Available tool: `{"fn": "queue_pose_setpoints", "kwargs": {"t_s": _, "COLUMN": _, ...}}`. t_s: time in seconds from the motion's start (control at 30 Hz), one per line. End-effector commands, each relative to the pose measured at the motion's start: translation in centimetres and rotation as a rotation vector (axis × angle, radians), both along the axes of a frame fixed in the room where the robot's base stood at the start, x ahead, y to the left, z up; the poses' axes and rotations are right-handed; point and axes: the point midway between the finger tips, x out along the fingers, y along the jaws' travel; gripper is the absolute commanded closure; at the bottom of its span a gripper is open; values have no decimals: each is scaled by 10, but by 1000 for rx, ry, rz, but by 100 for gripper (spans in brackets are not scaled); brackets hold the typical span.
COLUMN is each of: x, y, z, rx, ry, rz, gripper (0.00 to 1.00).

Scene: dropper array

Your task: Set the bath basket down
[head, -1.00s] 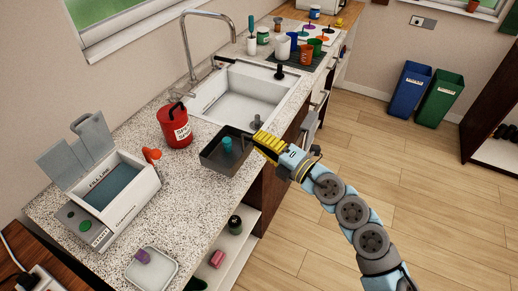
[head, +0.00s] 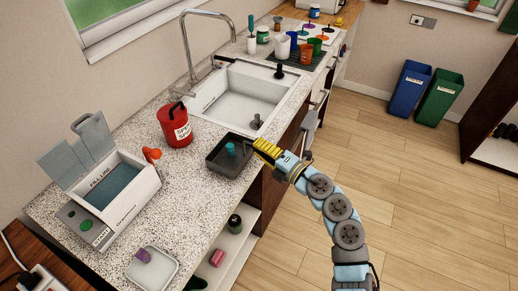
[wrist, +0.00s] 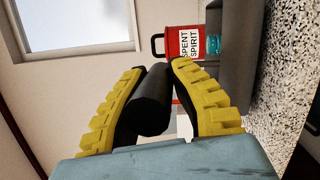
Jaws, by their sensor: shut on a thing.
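The bath basket, which I take to be the dark grey open box (head: 207,165), is at the counter's front edge, left of the sink. It holds a teal item (head: 230,149). My gripper (head: 256,147) is at the basket's right side, shut on a black cylindrical handle (wrist: 152,103) seen between the yellow fingers in the wrist view. The basket's grey wall shows behind the fingers there (wrist: 238,65). The basket looks about level. I cannot tell whether its underside touches the counter.
A red spent spirit can (head: 175,126) stands behind the basket. A white bath with an open lid (head: 118,190) is at the left. The sink (head: 240,98) is to the right. A shallow white dish (head: 152,270) sits nearer. Speckled counter (head: 190,200) is clear between them.

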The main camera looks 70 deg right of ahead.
Motion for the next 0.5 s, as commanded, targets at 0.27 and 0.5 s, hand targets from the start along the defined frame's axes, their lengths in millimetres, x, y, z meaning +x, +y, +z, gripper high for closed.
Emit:
{"fn": "queue_pose_setpoints", "kwargs": {"t_s": 0.27, "x": 1, "y": 1, "z": -9, "rx": -1, "ry": -2, "rz": 2, "gripper": 100}}
{"fn": "queue_pose_setpoints", "kwargs": {"t_s": 0.5, "x": 1, "y": 1, "z": -9, "rx": -1, "ry": 0, "rz": 2, "gripper": 59}}
